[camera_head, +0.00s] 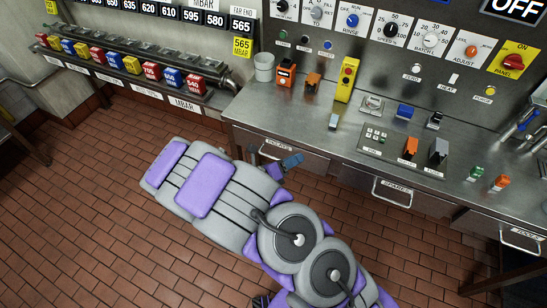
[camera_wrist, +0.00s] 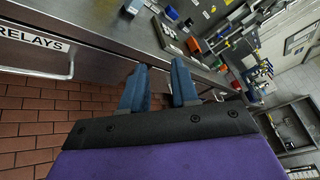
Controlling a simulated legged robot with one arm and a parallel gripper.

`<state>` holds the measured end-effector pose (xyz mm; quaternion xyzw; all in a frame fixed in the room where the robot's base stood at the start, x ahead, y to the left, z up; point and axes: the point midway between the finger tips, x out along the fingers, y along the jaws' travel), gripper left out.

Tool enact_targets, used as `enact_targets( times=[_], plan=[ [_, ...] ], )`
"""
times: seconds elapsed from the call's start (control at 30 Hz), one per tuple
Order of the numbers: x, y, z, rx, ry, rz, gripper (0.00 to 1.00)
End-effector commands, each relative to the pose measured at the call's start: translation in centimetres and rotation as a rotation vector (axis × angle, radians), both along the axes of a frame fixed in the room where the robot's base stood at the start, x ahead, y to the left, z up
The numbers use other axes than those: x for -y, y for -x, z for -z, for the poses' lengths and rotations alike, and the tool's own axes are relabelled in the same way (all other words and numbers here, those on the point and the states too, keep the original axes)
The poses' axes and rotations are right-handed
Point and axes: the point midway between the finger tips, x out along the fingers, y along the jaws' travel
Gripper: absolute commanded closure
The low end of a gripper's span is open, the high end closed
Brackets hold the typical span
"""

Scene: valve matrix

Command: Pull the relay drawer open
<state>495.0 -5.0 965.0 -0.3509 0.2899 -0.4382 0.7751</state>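The relay drawer (camera_head: 312,160) is in the grey counter's front in the head view and looks shut. Its white label reads RELAYS in the wrist view (camera_wrist: 33,40). Its metal bar handle (camera_wrist: 71,63) shows at the left of the wrist view; in the head view my gripper and arm mostly hide it. My gripper (camera_head: 284,163) is close to the drawer front. In the wrist view its two blue fingers (camera_wrist: 159,84) stand apart with nothing between them. The handle is left of both fingers, apart from them and not between them.
A spares drawer (camera_head: 392,193) and a tools drawer (camera_head: 520,239) are further right. The counter top (camera_head: 290,112) above holds switch boxes and small modules. A rack of coloured blocks (camera_head: 130,65) stands at the left. The tiled floor (camera_head: 70,220) is clear.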

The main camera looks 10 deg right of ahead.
Motion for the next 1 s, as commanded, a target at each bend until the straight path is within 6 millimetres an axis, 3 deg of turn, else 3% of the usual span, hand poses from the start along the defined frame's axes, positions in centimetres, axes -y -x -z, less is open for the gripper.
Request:
enact_targets(
  times=[0.13,0.3,0.5,0.73,1.0],
  plan=[
    [-4.4,-1.5,4.7,-0.191,0.126,-0.212,0.71],
    [-9.0,-1.7,10.1,-0.378,0.261,-0.427,0.71],
    [-12.0,-1.1,14.0,-0.500,0.356,-0.571,0.71],
    [-12.0,-1.8,14.9,-0.522,0.373,-0.597,0.71],
    [-9.3,-5.6,16.0,-0.519,0.371,-0.593,0.71]
  ],
)
